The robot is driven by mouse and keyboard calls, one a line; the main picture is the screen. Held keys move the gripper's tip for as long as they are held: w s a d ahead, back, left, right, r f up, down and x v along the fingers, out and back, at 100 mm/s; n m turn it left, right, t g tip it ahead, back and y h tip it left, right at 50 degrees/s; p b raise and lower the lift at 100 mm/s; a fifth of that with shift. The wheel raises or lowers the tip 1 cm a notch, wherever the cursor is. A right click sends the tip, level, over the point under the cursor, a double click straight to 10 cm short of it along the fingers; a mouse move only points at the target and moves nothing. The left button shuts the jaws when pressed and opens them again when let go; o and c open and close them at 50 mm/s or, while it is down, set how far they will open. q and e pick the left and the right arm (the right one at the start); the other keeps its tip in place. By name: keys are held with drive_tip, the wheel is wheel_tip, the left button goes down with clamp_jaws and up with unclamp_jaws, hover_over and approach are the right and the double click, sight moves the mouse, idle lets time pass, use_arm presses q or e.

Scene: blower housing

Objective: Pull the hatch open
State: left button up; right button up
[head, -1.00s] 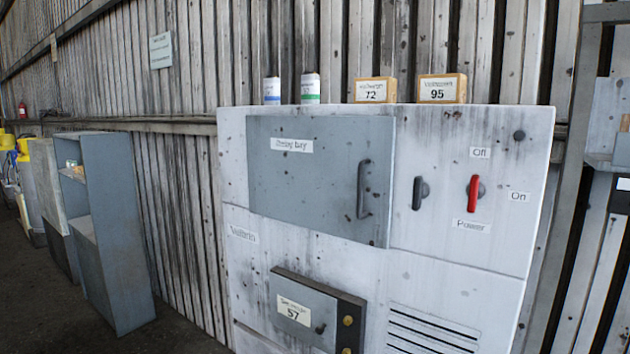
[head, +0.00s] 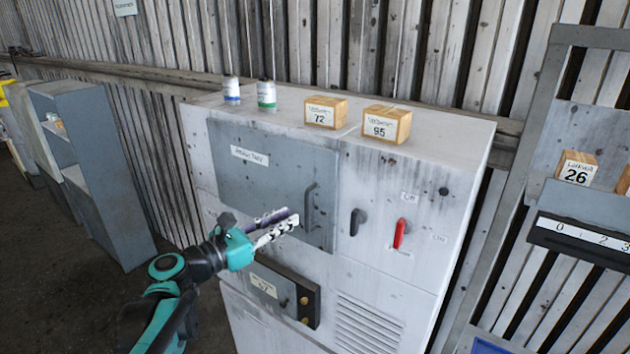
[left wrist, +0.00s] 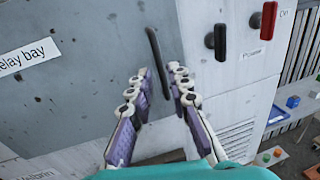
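The hatch (head: 265,180) is a grey door labelled "relay bay" on the white cabinet; it looks shut. Its dark upright handle (head: 309,206) is on the door's right side. My left gripper (head: 290,222) is in front of the lower right of the hatch, just left of the handle in the head view. In the left wrist view the hatch (left wrist: 100,40) fills the upper left, and the handle (left wrist: 157,60) stands just beyond the gap between my open fingertips (left wrist: 163,75). The fingers appear empty. My right gripper is not in view.
A black switch (head: 357,221) and red power lever (head: 401,233) are right of the hatch. A small drawer-like box (head: 275,290) sits below. Wooden blocks (head: 388,125) and two small bottles (head: 267,95) stand on the cabinet top. A shelf (head: 585,210) is at right.

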use_arm(q)
hover_over(307, 232)
drive_tip(key=shift+w+r+p, duration=0.2)
drive_tip(key=shift+w+p, duration=0.15)
drive_tip(key=shift+p, duration=0.1)
drive_tip(key=shift+c, duration=0.3)
clamp_jaws()
